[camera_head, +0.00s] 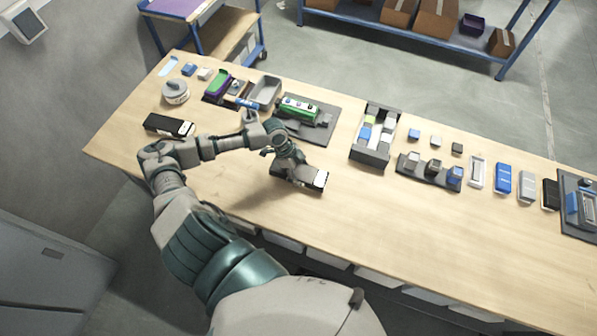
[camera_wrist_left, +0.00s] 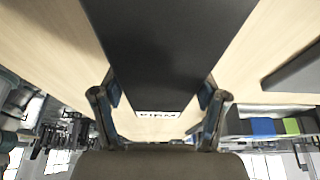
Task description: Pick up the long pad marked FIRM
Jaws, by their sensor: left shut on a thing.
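The long dark pad (camera_wrist_left: 168,45) fills the top middle of the left wrist view, with a small white label (camera_wrist_left: 157,114) that appears to read FIRM, at its near end. My left gripper (camera_wrist_left: 160,98) has one finger at each side of the pad and is shut on it. In the head view the left gripper (camera_head: 291,172) is over the front middle of the table, and the pad (camera_head: 309,179) shows there with its pale end to the right. A shadow lies on the table beside them. My right gripper is not in view.
Another black pad with a white end (camera_head: 168,125) lies at the left of the wooden table (camera_head: 400,235). A dark mat with a green part (camera_head: 298,107), a grey divided box (camera_head: 375,135) and several small blocks line the back. The table's front right is clear.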

